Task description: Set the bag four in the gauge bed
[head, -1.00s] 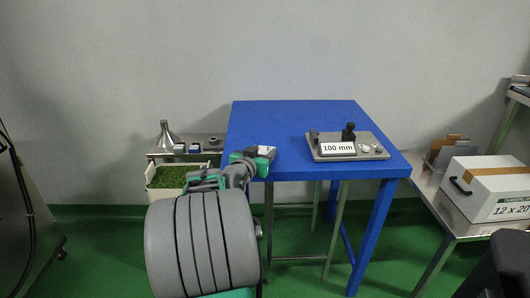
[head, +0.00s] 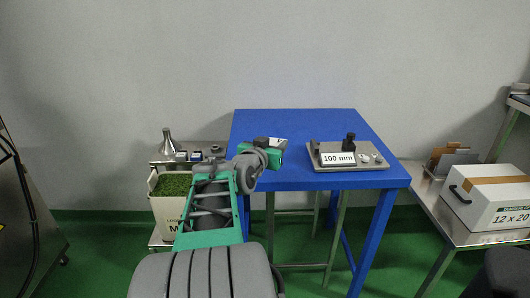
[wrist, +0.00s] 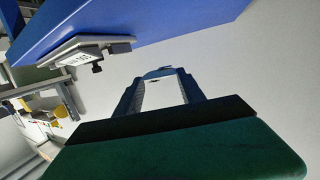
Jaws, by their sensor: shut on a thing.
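The gauge bed (head: 320,163) is a grey metal plate on the right part of the blue table, with a "100 mm" label, a black clamp-like knob and small round parts. It also shows tilted in the wrist view (wrist: 62,58). My gripper (head: 280,145) is over the table's left part, left of the gauge bed and apart from it. In the wrist view my gripper (wrist: 162,82) is shut on a pale, flat bag (wrist: 164,94) between its two dark fingers. A number on the bag cannot be read.
The blue table (head: 290,122) is bare between my gripper and the gauge bed. A carton (head: 490,195) stands on a bench at the right.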

